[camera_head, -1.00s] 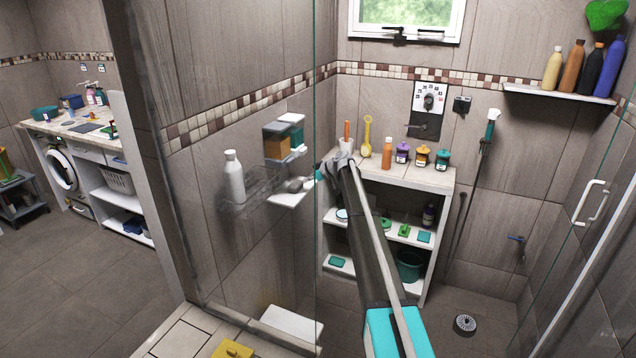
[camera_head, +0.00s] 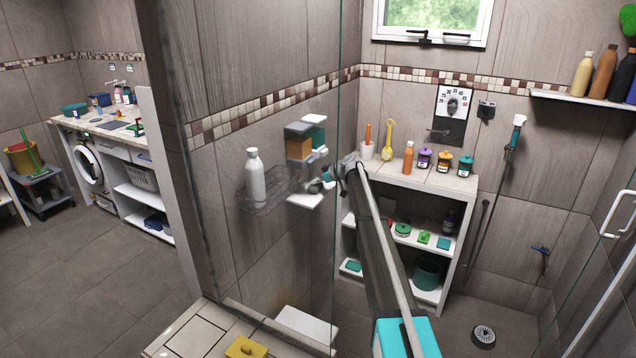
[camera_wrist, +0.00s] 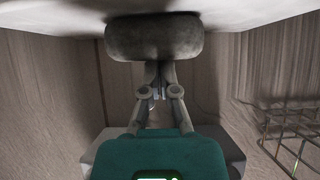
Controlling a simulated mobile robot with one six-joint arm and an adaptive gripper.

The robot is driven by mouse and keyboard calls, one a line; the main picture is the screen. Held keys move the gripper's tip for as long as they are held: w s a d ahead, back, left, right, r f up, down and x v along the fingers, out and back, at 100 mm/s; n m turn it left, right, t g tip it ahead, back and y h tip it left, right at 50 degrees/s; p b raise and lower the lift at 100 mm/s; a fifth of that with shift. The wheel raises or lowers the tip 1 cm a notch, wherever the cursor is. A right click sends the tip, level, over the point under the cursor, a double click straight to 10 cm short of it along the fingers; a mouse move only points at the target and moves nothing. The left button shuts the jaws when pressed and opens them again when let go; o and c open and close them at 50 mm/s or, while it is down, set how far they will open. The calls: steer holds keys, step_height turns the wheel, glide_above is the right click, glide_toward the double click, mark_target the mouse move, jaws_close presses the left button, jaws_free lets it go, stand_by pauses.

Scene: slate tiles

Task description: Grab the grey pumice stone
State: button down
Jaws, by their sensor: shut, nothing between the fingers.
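The grey pumice stone (camera_wrist: 153,38) is a rounded dark grey block lying against a white shelf surface at the top of the wrist view. My gripper (camera_wrist: 157,68) is shut and empty, its fingertips at the near edge of the stone. I cannot tell whether they touch it. In the head view my gripper (camera_head: 332,173) is beside the small white corner shelf (camera_head: 303,201). The stone (camera_head: 315,187) shows there as a small grey shape on that shelf, partly hard to make out behind the glass.
A wire basket (camera_head: 268,192) with a white bottle (camera_head: 255,176) hangs left of the shelf. The glass panel (camera_head: 335,90) stands close by. A tiled cabinet (camera_head: 425,180) with jars and bottles is to the right.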

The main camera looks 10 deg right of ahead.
steer(key=shift+s+f, duration=0.1)
steer(key=shift+s+d, duration=0.6)
steer(key=shift+d, duration=0.2)
steer(key=shift+s+d, duration=0.55)
steer(key=shift+d, duration=0.25)
steer(key=shift+w+r+p, duration=0.15)
steer(key=shift+r+p, duration=0.45)
steer(key=shift+p, duration=0.1)
steer(key=shift+r, duration=0.3)
steer(key=shift+a+r+p, duration=0.1)
steer(key=shift+r+p, duration=0.05)
steer(key=shift+p, duration=0.25)
steer(key=s+d, duration=0.7)
steer(key=d, duration=0.3)
